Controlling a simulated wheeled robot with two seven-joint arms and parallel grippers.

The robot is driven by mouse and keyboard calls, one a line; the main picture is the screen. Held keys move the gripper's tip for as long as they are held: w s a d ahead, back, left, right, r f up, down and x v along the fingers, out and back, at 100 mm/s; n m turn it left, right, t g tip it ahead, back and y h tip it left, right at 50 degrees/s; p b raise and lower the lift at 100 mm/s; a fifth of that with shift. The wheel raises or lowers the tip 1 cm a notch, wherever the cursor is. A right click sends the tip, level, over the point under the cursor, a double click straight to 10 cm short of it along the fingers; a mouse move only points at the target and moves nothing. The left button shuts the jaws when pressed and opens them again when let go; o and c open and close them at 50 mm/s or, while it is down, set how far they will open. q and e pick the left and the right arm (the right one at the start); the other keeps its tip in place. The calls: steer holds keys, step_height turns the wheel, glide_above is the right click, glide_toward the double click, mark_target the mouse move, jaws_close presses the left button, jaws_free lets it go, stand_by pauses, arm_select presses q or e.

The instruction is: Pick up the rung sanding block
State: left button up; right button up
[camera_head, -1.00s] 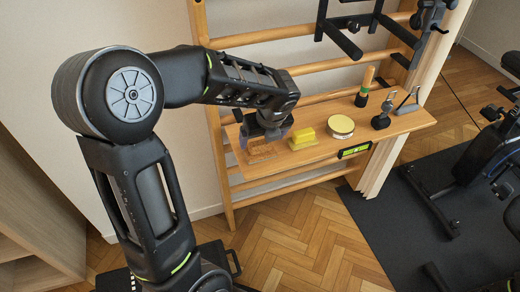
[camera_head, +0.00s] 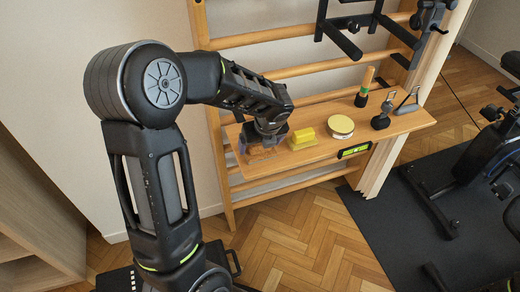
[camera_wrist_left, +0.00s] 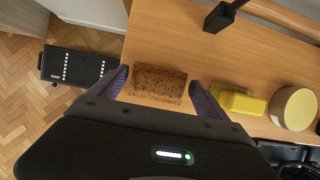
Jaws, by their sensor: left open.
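The sanding block, a speckled brown cork-like block, lies flat on the wooden shelf board (camera_head: 400,126) near its left end. In the left wrist view the block (camera_wrist_left: 160,82) sits between the fingers of my left gripper (camera_wrist_left: 157,77). A finger stands on each side, with a small gap visible at the right; contact at the left is hard to judge. In the head view my left gripper (camera_head: 266,142) is low over the board's left end and mostly hides the block. The left gripper is open. My right gripper is out of view.
Right of the block on the board are a yellow block (camera_head: 302,138), a round yellow-topped tin (camera_head: 340,126), a wooden-handled tool (camera_head: 365,85) and a dark kettlebell-like item (camera_head: 382,119). A green level (camera_head: 354,150) is at the front edge. Wall-bar rungs rise behind.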

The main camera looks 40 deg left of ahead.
arm_select(q)
steer(key=c, duration=1.1)
steer(key=shift+o, duration=0.2)
steer(key=shift+r, duration=0.1)
step_height(320, 180, up, 10)
steer(key=shift+p, duration=0.35)
